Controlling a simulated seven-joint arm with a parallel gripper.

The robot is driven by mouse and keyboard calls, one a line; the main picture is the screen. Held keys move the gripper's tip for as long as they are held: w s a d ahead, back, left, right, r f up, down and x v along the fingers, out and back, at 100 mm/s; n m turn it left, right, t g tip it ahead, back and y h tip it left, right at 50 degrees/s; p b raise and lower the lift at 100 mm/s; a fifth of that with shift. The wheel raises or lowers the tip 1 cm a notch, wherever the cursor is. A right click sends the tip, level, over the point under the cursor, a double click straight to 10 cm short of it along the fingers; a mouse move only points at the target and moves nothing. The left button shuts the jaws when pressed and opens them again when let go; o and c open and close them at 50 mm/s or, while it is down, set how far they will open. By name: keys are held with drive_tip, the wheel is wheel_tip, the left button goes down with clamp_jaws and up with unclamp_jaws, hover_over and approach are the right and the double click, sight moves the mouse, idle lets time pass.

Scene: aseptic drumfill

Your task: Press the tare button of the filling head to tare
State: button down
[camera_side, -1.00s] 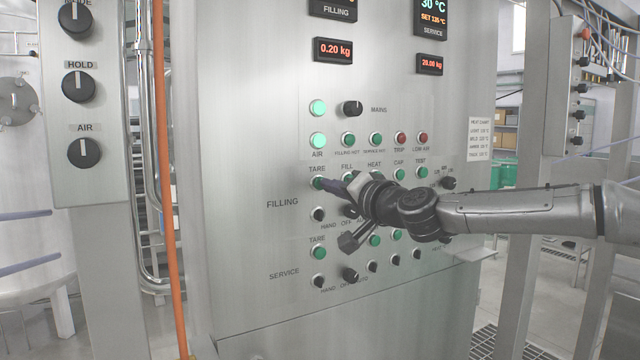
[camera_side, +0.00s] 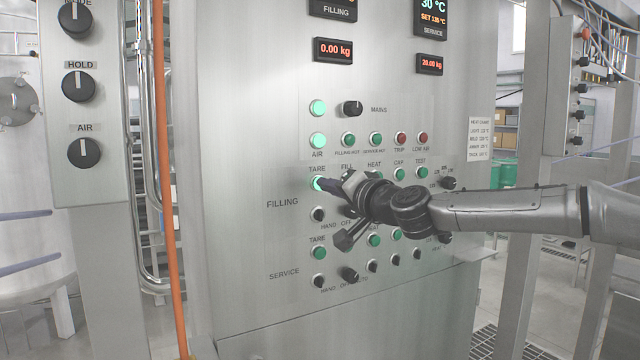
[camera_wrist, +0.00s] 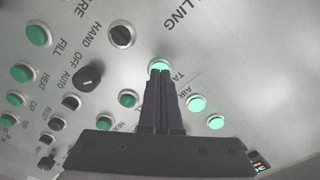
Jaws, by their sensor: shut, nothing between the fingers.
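The filling row's TARE button (camera_side: 317,184) is lit bright green on the steel panel (camera_side: 250,150). My gripper (camera_side: 324,184) is shut and empty, with its dark fingertips at this button. In the wrist view the fingertips (camera_wrist: 160,73) point straight at the lit button (camera_wrist: 159,65) and overlap its lower edge. They appear to touch it; how far the button is pushed in cannot be seen. The filling weight display (camera_side: 333,50) reads 0.00 kg.
The service row has its own TARE button (camera_side: 319,253) below, unlit. The lit AIR lamp (camera_side: 318,140) is above. Other buttons of the filling row lie behind my wrist. A second display (camera_side: 429,64) reads 20.00 kg.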

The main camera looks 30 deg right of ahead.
drive_tip(key=s, duration=0.4)
drive_tip(key=shift+s, duration=0.4)
idle(0.4)
drive_tip(key=s+d+r+n, duration=0.1)
drive_tip(key=s+d+r, duration=0.25)
drive_tip(key=s, duration=0.25)
drive_tip(key=s+d+r+n, duration=0.2)
drive_tip(key=s+d, duration=0.3)
drive_tip(key=s, duration=0.2)
drive_tip(key=s+d+f+n+g, duration=0.2)
drive_tip(key=s+f+g, duration=0.4)
drive_tip(key=s+f, duration=0.7)
drive_tip(key=s+d+f+n+g, duration=0.1)
drive_tip(key=s+f+n+g, duration=0.4)
drive_tip(key=s+f, duration=0.9)
wheel_tip(320, 180, down, 4)
drive_tip(key=shift+s+d+r+g, duration=0.1)
drive_tip(key=shift+s+d+g, duration=0.2)
drive_tip(key=shift+g, duration=0.4)
